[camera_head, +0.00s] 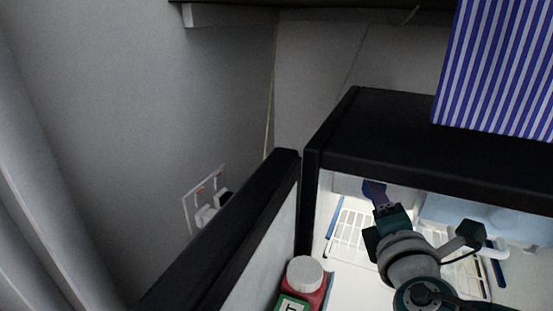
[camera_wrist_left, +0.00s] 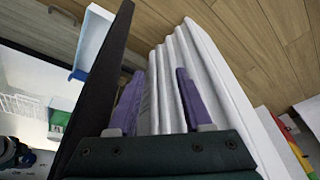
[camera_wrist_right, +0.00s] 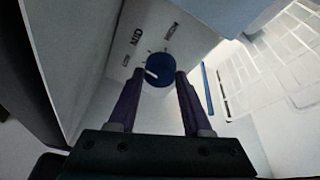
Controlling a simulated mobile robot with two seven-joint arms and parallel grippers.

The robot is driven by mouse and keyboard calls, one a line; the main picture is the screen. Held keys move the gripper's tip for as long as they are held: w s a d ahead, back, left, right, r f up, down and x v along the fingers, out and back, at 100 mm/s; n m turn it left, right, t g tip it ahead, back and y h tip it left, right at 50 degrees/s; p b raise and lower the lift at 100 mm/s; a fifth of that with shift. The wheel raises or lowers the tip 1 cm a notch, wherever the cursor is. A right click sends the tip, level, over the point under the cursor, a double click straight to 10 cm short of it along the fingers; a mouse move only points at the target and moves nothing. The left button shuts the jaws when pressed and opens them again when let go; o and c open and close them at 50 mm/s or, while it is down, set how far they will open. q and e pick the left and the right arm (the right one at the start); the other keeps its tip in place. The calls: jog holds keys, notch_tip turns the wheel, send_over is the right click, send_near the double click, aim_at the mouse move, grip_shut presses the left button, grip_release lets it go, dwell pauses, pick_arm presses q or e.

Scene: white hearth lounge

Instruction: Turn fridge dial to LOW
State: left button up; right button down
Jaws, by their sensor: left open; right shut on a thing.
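The fridge dial (camera_wrist_right: 160,70) is a round blue knob with a short white mark, on a pale box inside the fridge. The white mark points left in the right wrist view. Printed labels sit around it; MID (camera_wrist_right: 137,37) and what looks like HIGH (camera_wrist_right: 172,30) show, and a smaller one at the left is hard to read. My right gripper (camera_wrist_right: 160,73) is shut on the dial, one purple finger on each side. In the head view my right gripper (camera_head: 374,190) reaches into the lit fridge (camera_head: 430,130). My left gripper (camera_wrist_left: 160,73) is open and empty, outside near the fridge door.
The open black-edged fridge door (camera_head: 240,225) stands to the left. A red jar with a white lid (camera_head: 305,272) is at the door's inside. A white wire shelf (camera_head: 350,232) lies below my right gripper. A blue-striped box (camera_head: 500,70) stands on the fridge. White curtains (camera_wrist_left: 185,55) hang near my left gripper.

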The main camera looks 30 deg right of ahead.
jog(key=shift+w+a+r+n+g+p, duration=0.15)
jog(key=shift+n+g+p, duration=0.4)
jog(key=shift+n+p, duration=0.75)
jog(key=shift+d+r+n+g+p, duration=0.15)
jog(key=shift+n+g+p, duration=0.4)
jog(key=shift+n+p, duration=0.75)
jog(key=shift+a+n, duration=0.1)
jog(key=shift+n, duration=0.2)
jog(key=shift+c, duration=1.7)
grip_release()
